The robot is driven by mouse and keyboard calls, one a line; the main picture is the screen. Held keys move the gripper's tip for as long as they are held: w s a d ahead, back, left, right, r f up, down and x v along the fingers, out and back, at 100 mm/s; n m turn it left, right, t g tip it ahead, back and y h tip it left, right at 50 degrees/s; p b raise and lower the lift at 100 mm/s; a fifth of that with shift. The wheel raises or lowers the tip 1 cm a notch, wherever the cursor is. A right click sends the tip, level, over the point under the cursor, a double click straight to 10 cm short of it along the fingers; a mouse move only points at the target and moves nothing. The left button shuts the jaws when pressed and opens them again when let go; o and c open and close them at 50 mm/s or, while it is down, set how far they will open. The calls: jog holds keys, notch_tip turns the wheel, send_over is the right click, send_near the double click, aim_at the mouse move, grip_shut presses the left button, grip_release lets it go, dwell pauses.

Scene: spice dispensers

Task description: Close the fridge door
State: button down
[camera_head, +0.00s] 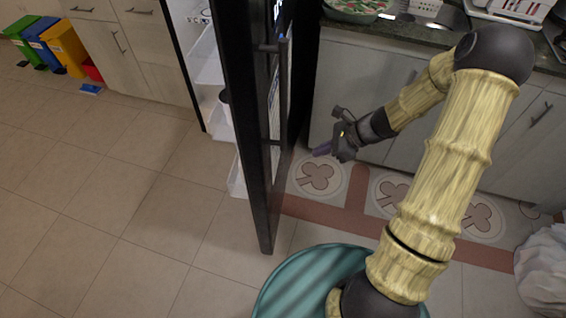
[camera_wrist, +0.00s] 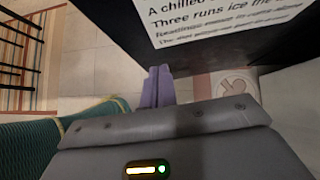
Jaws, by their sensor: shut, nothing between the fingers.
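The black fridge door (camera_head: 250,150) stands open, seen nearly edge-on in the head view. White bins (camera_head: 237,178) on its inner side face left, toward the open fridge interior (camera_head: 200,50). A dark vertical handle (camera_head: 283,95) is on its right side. My gripper (camera_head: 322,150) is to the right of the door, pointing left toward it. In the wrist view, the purple fingers (camera_wrist: 157,86) are together and empty, near a dark panel (camera_wrist: 115,40) bearing a white printed sheet (camera_wrist: 215,20). I cannot tell whether the fingertips touch the door.
Grey cabinets (camera_head: 360,85) and a counter with a bowl of food (camera_head: 355,8) stand behind my arm. A patterned mat (camera_head: 355,200) lies on the floor below. Coloured bins (camera_head: 65,48) stand far left. The tiled floor (camera_head: 110,200) left of the door is clear.

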jog(key=b, duration=0.2)
send_near(274, 163)
notch_tip(274, 163, down, 4)
jog(key=a, duration=0.3)
jog(key=shift+a, duration=0.2)
jog(key=shift+w+a, duration=0.15)
jog(key=shift+a, duration=0.25)
